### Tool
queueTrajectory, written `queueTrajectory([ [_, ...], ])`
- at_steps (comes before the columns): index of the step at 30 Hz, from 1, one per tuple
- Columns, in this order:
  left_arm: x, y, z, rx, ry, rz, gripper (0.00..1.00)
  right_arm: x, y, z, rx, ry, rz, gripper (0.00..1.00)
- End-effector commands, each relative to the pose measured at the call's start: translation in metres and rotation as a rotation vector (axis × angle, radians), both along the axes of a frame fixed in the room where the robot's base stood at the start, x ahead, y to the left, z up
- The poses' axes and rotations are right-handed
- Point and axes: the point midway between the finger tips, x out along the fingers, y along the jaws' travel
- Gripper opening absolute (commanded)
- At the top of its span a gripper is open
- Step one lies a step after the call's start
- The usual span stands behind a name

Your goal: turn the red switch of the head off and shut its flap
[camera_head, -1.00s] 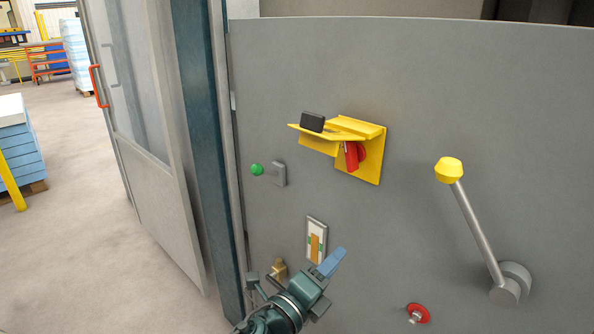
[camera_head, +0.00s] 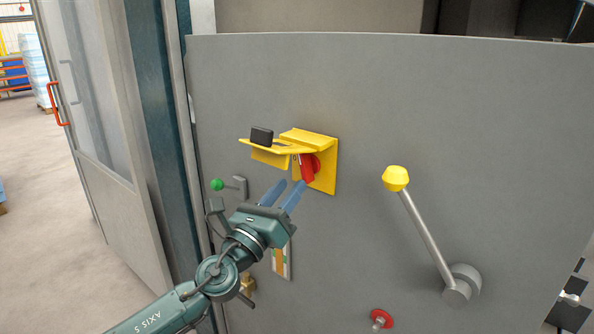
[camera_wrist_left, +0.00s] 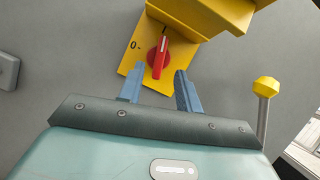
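The red switch (camera_head: 307,167) sits on a yellow plate (camera_head: 327,175) on the grey panel. Its yellow flap (camera_head: 275,147) stands open, sticking out above the switch, with a black block (camera_head: 262,136) on it. In the left wrist view the handle of the red switch (camera_wrist_left: 160,55) is roughly upright, and a "0" mark is on the plate to its left. My left gripper (camera_head: 288,191) is open and empty, just below and in front of the switch. In the left wrist view its fingers (camera_wrist_left: 159,84) are apart, with the switch ahead between them. My right gripper is not in view.
A lever with a yellow knob (camera_head: 396,178) stands out to the right. A red button (camera_head: 381,318) is low on the panel. A door with a red handle (camera_head: 58,104) is at the left.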

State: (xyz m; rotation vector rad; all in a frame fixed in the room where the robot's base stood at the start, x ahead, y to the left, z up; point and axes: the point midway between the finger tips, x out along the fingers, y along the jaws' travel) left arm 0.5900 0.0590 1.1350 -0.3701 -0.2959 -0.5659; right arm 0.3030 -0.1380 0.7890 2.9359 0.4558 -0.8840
Motion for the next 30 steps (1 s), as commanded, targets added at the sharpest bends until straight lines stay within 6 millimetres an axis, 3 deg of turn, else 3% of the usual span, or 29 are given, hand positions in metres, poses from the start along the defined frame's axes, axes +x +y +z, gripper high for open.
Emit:
queueTrajectory([
  [8,0.031,-0.018,0.014,-0.001,0.0,0.001,0.35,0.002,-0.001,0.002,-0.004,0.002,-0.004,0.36],
  [20,0.036,-0.02,0.016,-0.001,0.001,0.001,0.34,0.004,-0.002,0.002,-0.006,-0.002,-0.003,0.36],
  [30,0.036,-0.02,0.016,-0.001,0.001,0.001,0.06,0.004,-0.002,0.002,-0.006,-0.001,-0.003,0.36],
])
